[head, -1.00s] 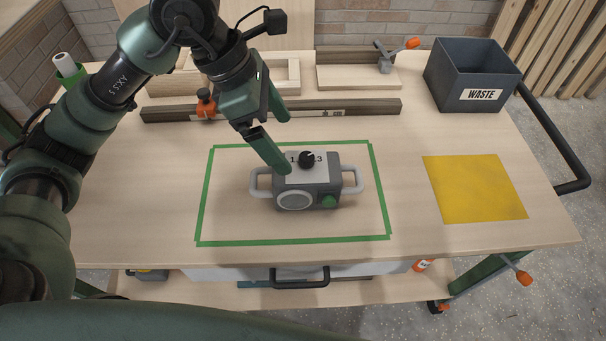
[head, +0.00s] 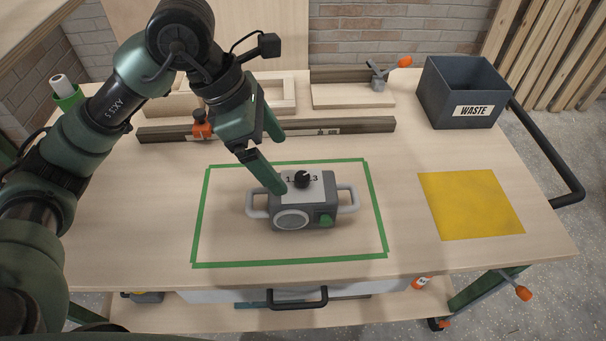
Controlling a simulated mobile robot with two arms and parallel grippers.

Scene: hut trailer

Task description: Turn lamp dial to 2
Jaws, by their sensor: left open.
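The lamp (head: 345,212) is a grey box with side handles, a round lens on its front and a green knob. It sits inside a green tape rectangle on the workbench. Its black dial (head: 302,179) is on the top plate, with a "1" to its left and a "3" to its right; the marking between them is hidden or too small to read. My left gripper (head: 279,163) is open and empty. One finger reaches down close to the dial's left, and the other is higher, behind the lamp. I cannot tell whether the near finger touches the lamp.
A grey waste bin (head: 462,94) stands at the back right, behind a yellow mat (head: 470,205). A dark rail (head: 350,126) with an orange clamp and wooden pieces lie along the back. The bench (head: 405,160) is clear between lamp and mat.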

